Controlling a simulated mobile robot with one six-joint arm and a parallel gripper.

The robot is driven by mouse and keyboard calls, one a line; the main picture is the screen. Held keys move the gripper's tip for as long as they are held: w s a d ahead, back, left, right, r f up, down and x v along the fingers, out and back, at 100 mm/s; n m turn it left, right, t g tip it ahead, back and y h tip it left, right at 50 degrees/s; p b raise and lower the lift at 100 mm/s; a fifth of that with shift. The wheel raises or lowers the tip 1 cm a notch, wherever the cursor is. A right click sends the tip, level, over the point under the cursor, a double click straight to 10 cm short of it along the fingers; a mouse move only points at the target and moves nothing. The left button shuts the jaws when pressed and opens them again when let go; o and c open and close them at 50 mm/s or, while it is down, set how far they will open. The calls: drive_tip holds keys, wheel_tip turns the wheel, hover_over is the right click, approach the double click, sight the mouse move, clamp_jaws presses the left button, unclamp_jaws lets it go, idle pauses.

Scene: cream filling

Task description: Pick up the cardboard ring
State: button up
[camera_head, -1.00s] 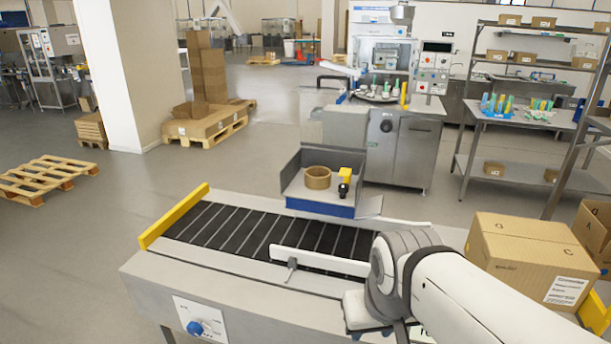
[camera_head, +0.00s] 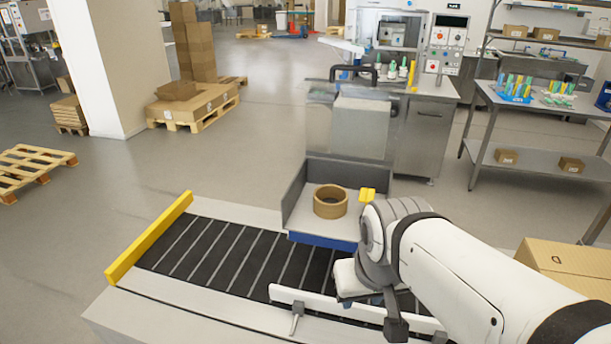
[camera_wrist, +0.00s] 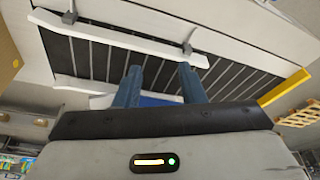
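The cardboard ring (camera_head: 330,201) is a brown hollow ring lying flat in a grey open-fronted tray (camera_head: 296,205) with a blue front edge, beyond the conveyor. A small yellow object (camera_head: 367,194) sits to the right of the ring in the same tray, partly behind my arm. My gripper shows in the wrist view as two blue fingers (camera_wrist: 158,86), spread apart with nothing between them. In the head view it is mostly hidden behind my wrist, above the conveyor and short of the tray. The ring cannot be made out in the wrist view.
The black conveyor (camera_head: 225,248) with a yellow end bar (camera_head: 150,238) and a white guide rail (camera_head: 325,305) lies in front of the tray. A cardboard box (camera_head: 565,262) stands at the right. A steel machine (camera_head: 425,140) stands behind the tray.

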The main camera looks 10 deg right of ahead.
sight(331, 196)
drive_tip(key=shift+w+d, duration=0.1)
drive_tip(key=shift+d, duration=0.05)
drive_tip(key=shift+o, duration=0.4)
drive_tip(key=shift+r, duration=0.1)
